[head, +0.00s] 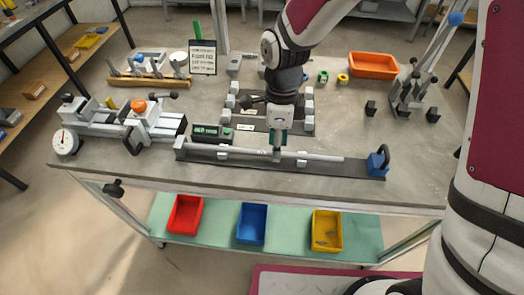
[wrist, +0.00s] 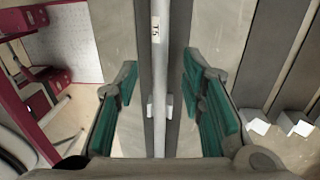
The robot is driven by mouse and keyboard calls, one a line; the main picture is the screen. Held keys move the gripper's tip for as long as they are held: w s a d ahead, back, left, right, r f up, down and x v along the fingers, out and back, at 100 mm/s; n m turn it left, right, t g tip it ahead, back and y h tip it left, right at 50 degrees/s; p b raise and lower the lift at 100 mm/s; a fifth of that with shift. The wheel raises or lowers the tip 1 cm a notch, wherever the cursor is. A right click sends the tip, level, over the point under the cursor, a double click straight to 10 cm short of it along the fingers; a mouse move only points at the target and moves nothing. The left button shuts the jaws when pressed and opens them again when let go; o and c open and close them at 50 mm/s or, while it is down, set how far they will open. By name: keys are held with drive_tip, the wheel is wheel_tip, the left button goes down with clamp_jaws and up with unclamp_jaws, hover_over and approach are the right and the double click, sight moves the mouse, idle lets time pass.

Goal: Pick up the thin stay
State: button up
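The thin stay (head: 325,157) is a slim pale grey rod. It lies roughly left to right on small white rests along a long dark jig plate (head: 355,171) at the table's front. In the wrist view the stay (wrist: 159,65) runs upright through the middle and bears a small white label whose text I cannot read surely. My gripper (head: 278,153) is over the stay, pointing down. In the wrist view its teal-padded fingers (wrist: 160,85) are spread, one on each side of the stay, with gaps between pads and rod. It holds nothing.
A blue clamp (head: 378,162) stands at the jig plate's right end. A small box with a green display (head: 206,132) sits just behind the plate. A dial-gauge fixture (head: 130,122) is at left, an orange bin (head: 373,66) at back right.

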drive_tip(key=shift+s+f, duration=0.1)
drive_tip(key=shift+f, duration=0.45)
clamp_jaws()
